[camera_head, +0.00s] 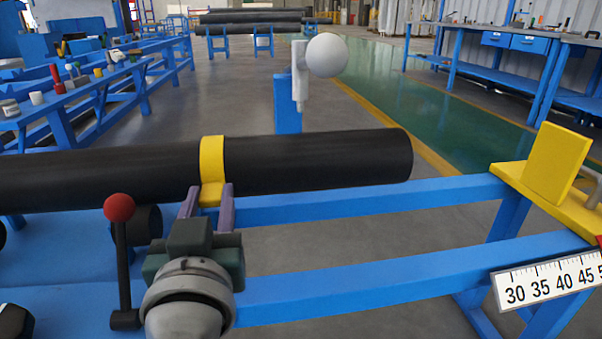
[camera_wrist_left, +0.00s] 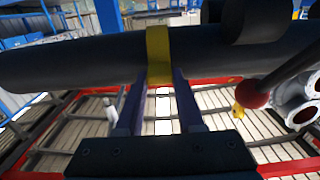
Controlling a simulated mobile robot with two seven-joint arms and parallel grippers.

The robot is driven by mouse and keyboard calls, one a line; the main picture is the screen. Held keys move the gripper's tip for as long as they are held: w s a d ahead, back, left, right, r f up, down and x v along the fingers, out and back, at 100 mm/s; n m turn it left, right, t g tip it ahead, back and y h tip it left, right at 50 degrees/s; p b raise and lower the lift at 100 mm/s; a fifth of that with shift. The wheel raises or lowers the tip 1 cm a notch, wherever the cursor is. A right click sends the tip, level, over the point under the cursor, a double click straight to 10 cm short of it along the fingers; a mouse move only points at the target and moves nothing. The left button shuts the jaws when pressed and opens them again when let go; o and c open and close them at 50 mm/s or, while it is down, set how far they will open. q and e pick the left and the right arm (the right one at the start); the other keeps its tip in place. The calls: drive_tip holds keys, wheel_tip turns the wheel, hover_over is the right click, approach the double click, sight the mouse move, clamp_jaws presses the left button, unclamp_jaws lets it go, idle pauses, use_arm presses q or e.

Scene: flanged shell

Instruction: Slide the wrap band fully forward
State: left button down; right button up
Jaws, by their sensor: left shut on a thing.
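The yellow wrap band (camera_head: 212,160) sits around the long black pipe (camera_head: 310,160), left of the pipe's free right end. A yellow tab hangs from the band's lower front. My left gripper (camera_head: 207,195) is shut on this tab, with one purple finger on each side. In the left wrist view the band (camera_wrist_left: 159,50) crosses the pipe (camera_wrist_left: 85,62), and the gripper's fingers (camera_wrist_left: 160,95) flank its lower part. The band's far side is hidden behind the pipe. My right gripper does not show.
A red-knobbed lever (camera_head: 119,208) stands just left of my left gripper. A yellow stop plate (camera_head: 557,164) and a scale (camera_head: 548,284) are at the right end of the blue frame (camera_head: 370,262). A post with a white ball (camera_head: 326,55) stands behind the pipe.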

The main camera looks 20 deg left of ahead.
use_arm(q)
drive_tip(key=b, duration=0.8)
approach(290, 175)
drive_tip(key=x, duration=0.5)
drive_tip(key=shift+a+f, duration=0.2)
drive_tip(key=shift+f, duration=0.1)
drive_tip(key=shift+r, duration=0.25)
drive_tip(key=c, duration=0.9)
unclamp_jaws()
drive_tip(key=shift+c, duration=0.2)
drive_tip(key=o, duration=0.4)
drive_tip(key=shift+w+d, duration=0.15)
